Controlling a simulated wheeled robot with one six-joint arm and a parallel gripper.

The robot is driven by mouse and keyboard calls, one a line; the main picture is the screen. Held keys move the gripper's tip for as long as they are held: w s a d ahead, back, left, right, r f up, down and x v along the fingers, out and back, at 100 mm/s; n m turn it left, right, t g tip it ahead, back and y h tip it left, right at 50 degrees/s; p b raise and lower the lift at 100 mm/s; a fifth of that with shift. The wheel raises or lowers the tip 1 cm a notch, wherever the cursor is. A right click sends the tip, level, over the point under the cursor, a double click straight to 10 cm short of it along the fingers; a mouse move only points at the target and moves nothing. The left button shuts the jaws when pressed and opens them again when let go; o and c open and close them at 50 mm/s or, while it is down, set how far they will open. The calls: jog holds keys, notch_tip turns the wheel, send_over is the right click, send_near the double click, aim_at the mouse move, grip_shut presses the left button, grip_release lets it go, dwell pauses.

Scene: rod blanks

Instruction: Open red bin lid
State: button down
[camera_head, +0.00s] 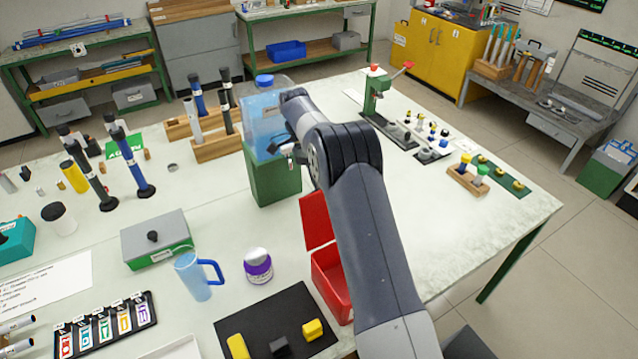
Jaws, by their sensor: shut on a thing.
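The red bin (329,284) stands on the white-topped table near the middle of the front, partly hidden by my arm. Its red lid (315,222) is raised and tilted up along the far side, and part of the bin's inside shows. My arm reaches over the right side of the bin and bends above the table.
A green box (272,180) with a clear blue container (264,112) stands behind the bin. A purple-labelled jar (257,266) and a blue mug (197,275) stand to its left. A dark mat (262,312) with yellow blocks lies in front.

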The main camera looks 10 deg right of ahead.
jog(key=shift+s+f, duration=0.15)
jog(key=shift+f, duration=0.25)
jog(key=c, duration=1.6)
grip_release()
jog(key=shift+r, duration=0.1)
jog(key=shift+o, duration=0.6)
jog(key=shift+r, duration=0.3)
